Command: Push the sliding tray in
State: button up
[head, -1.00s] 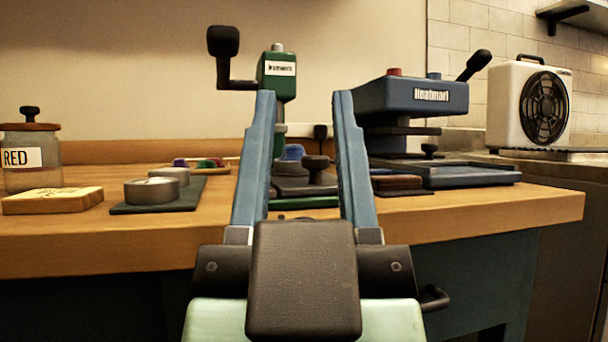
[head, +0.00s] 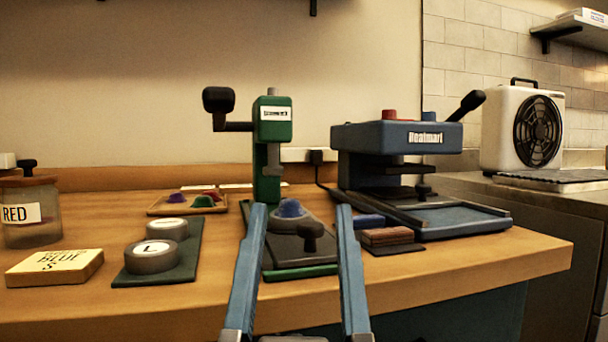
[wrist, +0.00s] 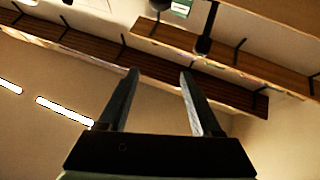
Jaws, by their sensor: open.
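A green press (head: 273,150) stands on the table, with a dark sliding tray (head: 290,247) at its base. The wrist view also shows the open fingers (wrist: 159,73), pointing at the wall and shelves.
Left of the green press, round tins (head: 152,256) sit on a dark mat, beside a yellow block (head: 55,267) and a RED jar (head: 30,212). A wooden tray (head: 160,207) holds small coloured domes. Brown blocks (head: 386,237) lie close right of the knob. A fan heater (head: 523,127) stands far right.

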aim_at(308, 228)
jog(key=w+g+p, duration=0.2)
jog(key=w+p, duration=0.1)
jog(key=p, duration=0.4)
jog(key=w+f+g+h+p, duration=0.1)
jog(key=w+g+p, duration=0.2)
jog(key=p, duration=0.4)
jog(key=w+d+f+g+p, duration=0.1)
jog(key=w+p, duration=0.3)
jog(key=p, duration=0.4)
jog(key=shift+w+m+g, duration=0.25)
jog(key=shift+m+g, duration=0.15)
jog(key=shift+g, duration=0.4)
jog(key=shift+c, duration=0.2)
grip_shut()
dwell(0.6)
